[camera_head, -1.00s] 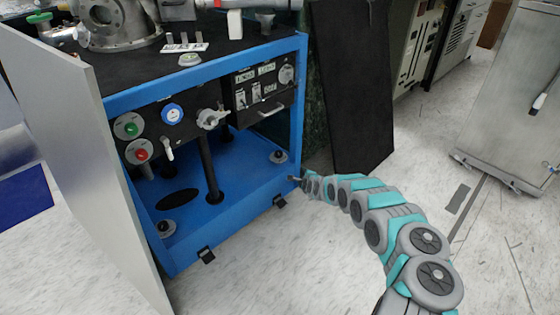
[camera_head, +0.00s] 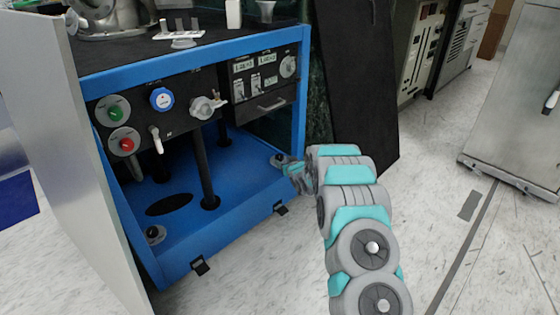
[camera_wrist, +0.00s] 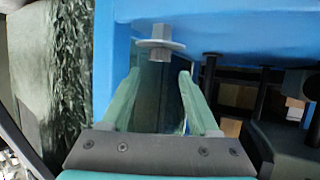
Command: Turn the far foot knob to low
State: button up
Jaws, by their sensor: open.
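The blue equipment frame (camera_head: 95,205) has a dark foot knob (camera_head: 277,158) at the right of its floor and another foot knob (camera_head: 154,233) at its front left corner. My gripper (camera_head: 286,166) is beside the right foot knob and partly overlaps it in the head view. In the wrist view, a grey hex-topped piece with a round flange (camera_wrist: 160,44) is against the blue surface, just beyond my open fingers (camera_wrist: 159,82). It appears to be the right foot knob. I cannot tell whether the fingers touch it. The gap between them holds nothing.
A blue corner post (camera_head: 301,95) stands right beside my gripper. A dark panel (camera_head: 355,90) leans behind my arm. Red and green buttons (camera_head: 118,128) and a blue dial (camera_head: 161,99) are on the frame's front. A grey door panel (camera_head: 80,150) stands at the left.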

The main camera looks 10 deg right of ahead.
aim_at(280, 157)
jog(key=x, duration=0.5)
jog(key=shift+w+f, duration=0.1)
jog(key=shift+f, duration=0.05)
jog(key=shift+x, duration=1.15)
jog(key=shift+c, duration=0.3)
jog(key=shift+d, duration=0.1)
grip_shut()
